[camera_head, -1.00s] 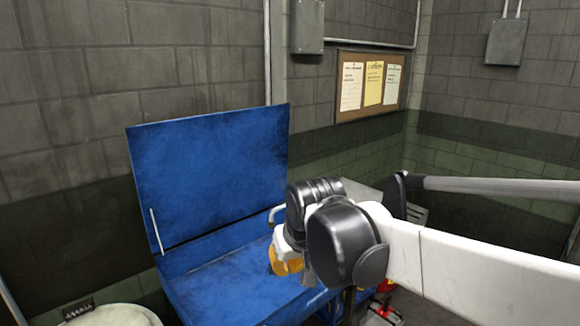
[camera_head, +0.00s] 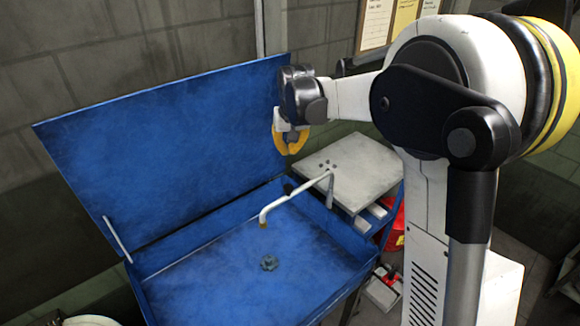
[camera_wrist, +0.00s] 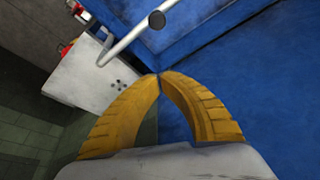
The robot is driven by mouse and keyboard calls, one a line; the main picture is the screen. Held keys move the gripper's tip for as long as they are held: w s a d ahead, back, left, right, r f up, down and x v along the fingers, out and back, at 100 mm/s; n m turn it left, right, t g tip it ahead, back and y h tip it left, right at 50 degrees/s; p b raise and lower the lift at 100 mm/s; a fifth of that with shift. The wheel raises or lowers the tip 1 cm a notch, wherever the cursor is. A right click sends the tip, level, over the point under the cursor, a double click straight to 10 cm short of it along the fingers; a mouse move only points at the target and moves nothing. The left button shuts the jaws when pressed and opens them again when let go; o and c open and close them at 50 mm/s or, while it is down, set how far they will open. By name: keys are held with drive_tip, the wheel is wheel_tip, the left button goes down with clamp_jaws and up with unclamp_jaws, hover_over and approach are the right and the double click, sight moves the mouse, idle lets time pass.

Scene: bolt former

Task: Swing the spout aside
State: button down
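The spout (camera_head: 297,198) is a thin white bent pipe over the blue basin of the parts washer (camera_head: 215,275). It runs from a short upright at the basin's right edge down-left to a brass tip above the basin floor. The spout also shows in the wrist view (camera_wrist: 133,38), crossing the top, with a black knob beside it. My gripper (camera_head: 287,153) is raised behind the spout, in front of the open blue lid (camera_head: 175,150), apart from the spout. Its yellow fingers (camera_wrist: 159,77) meet at the tips with nothing between them.
A grey metal box or shelf (camera_head: 350,170) stands right of the basin, with red items (camera_head: 395,222) beyond it. A drain (camera_head: 269,263) lies in the basin floor. The basin is otherwise clear. A notice board (camera_head: 400,15) hangs on the block wall.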

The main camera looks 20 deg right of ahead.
wheel_tip(320, 180, down, 10)
drive_tip(key=b, duration=0.2)
drive_tip(key=shift+s, duration=0.35)
drive_tip(key=shift+s, duration=0.15)
idle(0.5)
